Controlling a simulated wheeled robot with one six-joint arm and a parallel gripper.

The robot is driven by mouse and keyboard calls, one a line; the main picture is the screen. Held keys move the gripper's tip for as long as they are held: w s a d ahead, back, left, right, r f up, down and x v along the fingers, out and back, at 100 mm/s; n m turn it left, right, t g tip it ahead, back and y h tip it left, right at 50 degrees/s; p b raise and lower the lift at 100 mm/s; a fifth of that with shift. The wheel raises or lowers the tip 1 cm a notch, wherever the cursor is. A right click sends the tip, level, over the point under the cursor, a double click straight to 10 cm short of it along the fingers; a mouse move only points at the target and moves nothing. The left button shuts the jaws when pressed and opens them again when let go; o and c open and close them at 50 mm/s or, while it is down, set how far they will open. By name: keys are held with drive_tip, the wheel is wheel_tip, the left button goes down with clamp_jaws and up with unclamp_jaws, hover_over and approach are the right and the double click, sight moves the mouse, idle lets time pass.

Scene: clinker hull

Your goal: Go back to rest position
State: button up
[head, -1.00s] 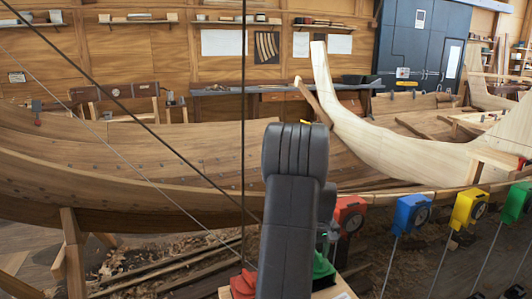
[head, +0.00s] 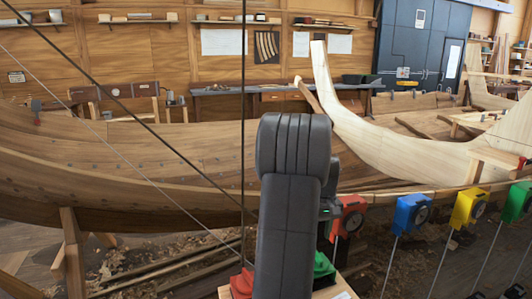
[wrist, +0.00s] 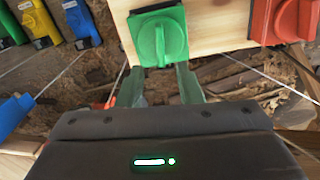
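My gripper shows in the wrist view (wrist: 164,84), with its two fingers apart and nothing visible between them. Just beyond the fingertips is a green block with a knob-like front (wrist: 160,38), fixed on a pale wooden board. I cannot tell whether the fingers touch it. A red block (wrist: 284,18) sits on the same board to the right. In the head view my raised arm hides my gripper and part of the board; a green part (head: 323,268) and a red part (head: 242,284) show on either side of the arm.
To the right, a red box (head: 347,214), a blue box (head: 411,213), a yellow box (head: 468,208) and a green box (head: 516,203) stand in a row with thin rods or lines. The wooden hull (head: 130,170) spans behind. Thin dark lines cross at left.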

wheel_tip(320, 180, down, 8)
drive_tip(key=shift+s+f, duration=0.1)
drive_tip(key=shift+f, duration=0.1)
drive_tip(key=shift+r+n, duration=0.1)
drive_tip(key=shift+n, duration=0.4)
drive_tip(key=n, duration=0.3)
drive_tip(key=shift+n+p, duration=0.35)
drive_tip(key=shift+n, duration=0.05)
drive_tip(key=n, duration=0.5)
drive_tip(key=shift+n, duration=0.3)
drive_tip(key=shift+r+p, duration=0.15)
drive_tip(key=shift+p, duration=0.15)
